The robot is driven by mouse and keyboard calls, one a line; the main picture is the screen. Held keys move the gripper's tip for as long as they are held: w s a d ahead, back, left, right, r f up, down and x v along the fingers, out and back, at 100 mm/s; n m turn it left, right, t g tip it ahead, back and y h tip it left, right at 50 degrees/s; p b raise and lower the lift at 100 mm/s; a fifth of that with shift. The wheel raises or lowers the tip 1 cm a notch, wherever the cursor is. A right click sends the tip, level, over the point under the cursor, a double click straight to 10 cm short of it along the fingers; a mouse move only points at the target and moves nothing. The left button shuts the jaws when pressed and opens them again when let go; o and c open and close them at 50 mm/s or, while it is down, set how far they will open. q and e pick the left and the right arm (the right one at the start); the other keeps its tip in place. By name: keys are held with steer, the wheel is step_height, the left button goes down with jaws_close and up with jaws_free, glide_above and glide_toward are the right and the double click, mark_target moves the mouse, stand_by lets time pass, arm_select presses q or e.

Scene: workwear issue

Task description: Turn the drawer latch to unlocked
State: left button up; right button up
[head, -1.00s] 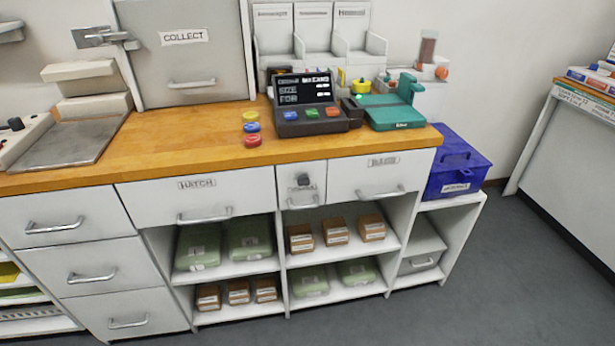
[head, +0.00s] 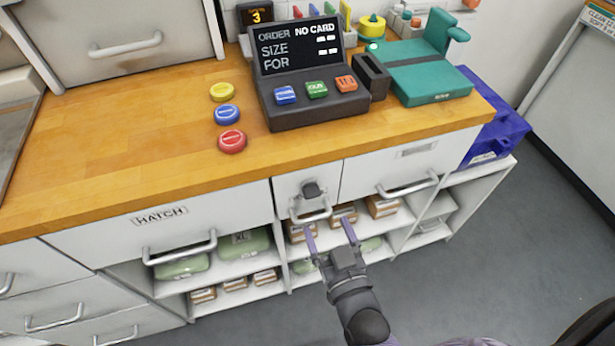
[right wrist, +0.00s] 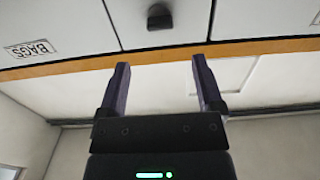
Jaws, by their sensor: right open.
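The dark latch knob (head: 312,190) sits on the front of a narrow white drawer (head: 290,186), between the HATCH drawer and a wider right drawer. It also shows at the top of the right wrist view (right wrist: 160,17). My right gripper (head: 328,226) is open and empty, its two purple fingers pointing toward the drawer fronts. In the head view it appears just below the knob, near the narrow drawer's handle (head: 312,214). In the right wrist view the fingers (right wrist: 160,63) are spread, with the knob ahead between their lines, apart from them. My left gripper is not in view.
The wooden counter edge (head: 225,172) overhangs the drawers. The HATCH drawer handle (head: 180,250) and right drawer handle (head: 408,187) stick out on either side. Open shelves below hold brown boxes (head: 383,206) and green packs (head: 245,243). Grey floor (head: 475,275) is clear at right.

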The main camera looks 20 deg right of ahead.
mark_target(314, 197)
steer(key=w+b, duration=0.1)
steer(key=w, duration=0.2)
steer(key=w+b, duration=0.1)
steer(key=w, duration=0.3)
steer(key=shift+a+f, duration=0.15)
steer(key=shift+w, duration=0.6)
steer(key=c, duration=0.3)
jaws_close()
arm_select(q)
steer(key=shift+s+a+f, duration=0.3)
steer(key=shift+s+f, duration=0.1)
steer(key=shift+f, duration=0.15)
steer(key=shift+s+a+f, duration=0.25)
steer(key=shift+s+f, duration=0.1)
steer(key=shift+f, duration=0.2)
